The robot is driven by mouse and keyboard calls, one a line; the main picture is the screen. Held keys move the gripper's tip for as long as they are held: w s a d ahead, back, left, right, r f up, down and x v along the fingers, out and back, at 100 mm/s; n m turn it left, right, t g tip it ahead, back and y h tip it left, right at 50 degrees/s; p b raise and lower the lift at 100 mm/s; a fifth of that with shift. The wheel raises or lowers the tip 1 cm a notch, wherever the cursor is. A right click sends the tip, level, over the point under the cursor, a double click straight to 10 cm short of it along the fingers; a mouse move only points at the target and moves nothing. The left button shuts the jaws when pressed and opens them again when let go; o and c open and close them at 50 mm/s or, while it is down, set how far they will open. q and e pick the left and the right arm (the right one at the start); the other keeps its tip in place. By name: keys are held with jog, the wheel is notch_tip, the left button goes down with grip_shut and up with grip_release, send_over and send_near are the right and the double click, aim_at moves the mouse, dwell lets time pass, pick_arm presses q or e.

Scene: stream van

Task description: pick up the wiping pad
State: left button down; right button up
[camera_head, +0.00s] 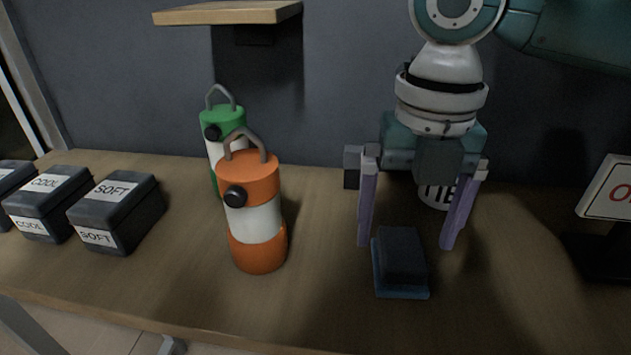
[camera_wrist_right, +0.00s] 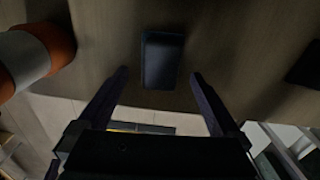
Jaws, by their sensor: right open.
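The wiping pad (camera_head: 402,262) is a dark block with a blue base, lying flat on the wooden table in the right half of the head view. In the right wrist view the pad (camera_wrist_right: 162,60) lies just beyond and between the fingertips. My right gripper (camera_head: 405,245) points down, open and empty, with its two purple fingers spread wide. In the head view the fingers appear on either side of the pad's far end, and I see no contact. In the right wrist view the gripper (camera_wrist_right: 160,75) is also open. My left gripper is not in view.
An orange-and-white lantern (camera_head: 254,222) stands left of the pad, with a green one (camera_head: 221,122) behind it. Labelled black boxes (camera_head: 120,212) sit at the left. A sign (camera_head: 608,190) stands at the right. A shelf (camera_head: 228,13) hangs above.

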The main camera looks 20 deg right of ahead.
aim_at(403, 245)
notch_tip(403, 245, down, 4)
jog(key=shift+d+r, duration=0.1)
jog(key=shift+w, duration=0.1)
jog(key=c, duration=1.3)
notch_tip(403, 245, up, 20)
jog(key=shift+p, duration=0.85)
